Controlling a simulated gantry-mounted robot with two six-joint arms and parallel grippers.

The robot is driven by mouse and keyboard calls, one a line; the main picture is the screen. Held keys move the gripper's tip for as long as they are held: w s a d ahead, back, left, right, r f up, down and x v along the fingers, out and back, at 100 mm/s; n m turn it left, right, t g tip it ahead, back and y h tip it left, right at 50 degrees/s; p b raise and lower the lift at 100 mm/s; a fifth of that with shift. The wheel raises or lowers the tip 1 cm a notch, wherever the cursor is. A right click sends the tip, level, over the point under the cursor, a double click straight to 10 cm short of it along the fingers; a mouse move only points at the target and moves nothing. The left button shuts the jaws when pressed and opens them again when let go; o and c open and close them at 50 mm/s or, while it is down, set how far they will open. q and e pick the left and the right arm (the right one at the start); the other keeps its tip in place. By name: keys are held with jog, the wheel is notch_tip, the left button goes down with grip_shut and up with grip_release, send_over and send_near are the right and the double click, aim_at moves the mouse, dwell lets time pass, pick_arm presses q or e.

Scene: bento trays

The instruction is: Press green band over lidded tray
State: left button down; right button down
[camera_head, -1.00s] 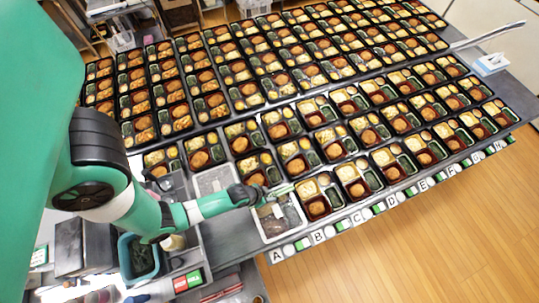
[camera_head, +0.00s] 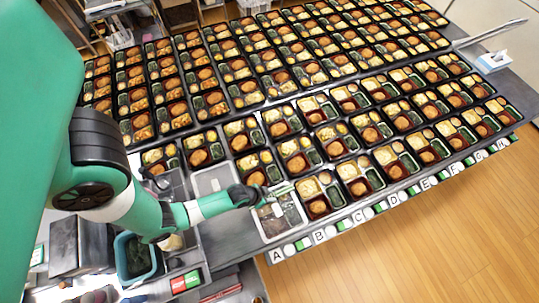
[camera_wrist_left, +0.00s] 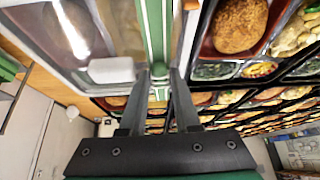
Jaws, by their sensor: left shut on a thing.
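My left gripper (camera_head: 268,194) is above the back part of a clear-lidded tray (camera_head: 291,222) at the near corner of the table. It is shut on a green band (camera_wrist_left: 154,32), which runs up between the fingers in the left wrist view. There my gripper (camera_wrist_left: 160,78) is at the tray's right edge, with the clear lid (camera_wrist_left: 32,20) to its left. I cannot tell whether the band touches the lid along its length. My right gripper is not in view.
Many filled open bento trays (camera_head: 357,187) stand in close rows behind and right of the lidded tray. Lettered labels (camera_head: 277,257) line the front edge of the table. A teal bin (camera_head: 157,262) stands at lower left. Wooden floor lies in front.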

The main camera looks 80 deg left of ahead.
pick_arm(q)
jog(key=shift+f, duration=0.1)
dwell(0.3)
grip_release()
dwell(0.4)
notch_tip(320, 180, up, 8)
jog(key=p, duration=0.8)
